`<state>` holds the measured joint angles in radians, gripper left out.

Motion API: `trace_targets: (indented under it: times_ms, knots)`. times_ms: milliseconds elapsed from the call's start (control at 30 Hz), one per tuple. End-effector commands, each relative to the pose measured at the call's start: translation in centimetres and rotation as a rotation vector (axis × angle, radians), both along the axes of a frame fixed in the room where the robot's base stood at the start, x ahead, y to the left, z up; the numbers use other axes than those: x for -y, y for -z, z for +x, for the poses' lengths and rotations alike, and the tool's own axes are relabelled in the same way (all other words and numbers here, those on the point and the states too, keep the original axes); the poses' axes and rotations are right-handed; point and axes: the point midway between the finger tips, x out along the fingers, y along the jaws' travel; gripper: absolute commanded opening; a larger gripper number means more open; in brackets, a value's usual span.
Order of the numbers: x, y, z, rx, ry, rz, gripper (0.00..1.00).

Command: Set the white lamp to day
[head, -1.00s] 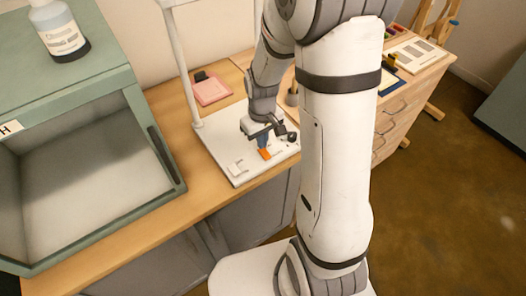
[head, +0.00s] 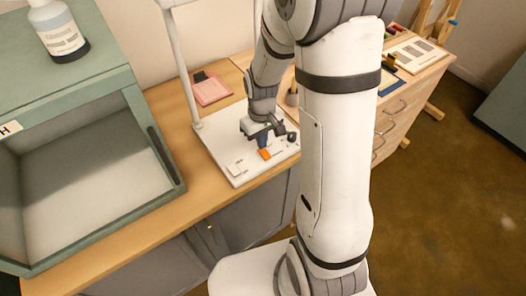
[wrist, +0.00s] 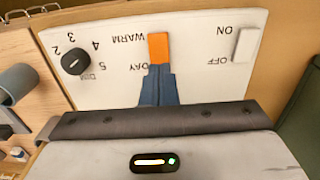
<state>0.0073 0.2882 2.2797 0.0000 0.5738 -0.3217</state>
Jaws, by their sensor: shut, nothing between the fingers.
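The white lamp (head: 181,75) stands on the bench, its post rising from a flat white base with controls. In the wrist view the panel (wrist: 200,80) is upside down. An orange slider (wrist: 159,48) stands beside the words WARM and DAY, with WARM near its far end and DAY near its close end. A black dial (wrist: 74,62) marked DIM is at left and a white ON/OFF rocker (wrist: 247,44) at right. My gripper (wrist: 158,72) is shut and empty, its blue fingertips at the slider's DAY-side end. I cannot tell whether they touch it.
A green-grey open booth (head: 150,135) with a bottle (head: 58,30) on top stands left of the lamp. A pink pad (head: 212,90) lies behind the base. A wooden drawer unit (head: 400,115) is at right. The bench front strip is clear.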

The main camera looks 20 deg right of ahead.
Motion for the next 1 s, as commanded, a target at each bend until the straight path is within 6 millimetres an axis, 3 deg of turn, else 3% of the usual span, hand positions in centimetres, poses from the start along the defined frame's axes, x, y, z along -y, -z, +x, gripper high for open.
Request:
trace_targets:
  times_ms: [1000]
  knots:
    - [-0.04, 0.98, 0.0, 0.0, -0.001, 0.0, 0.0]
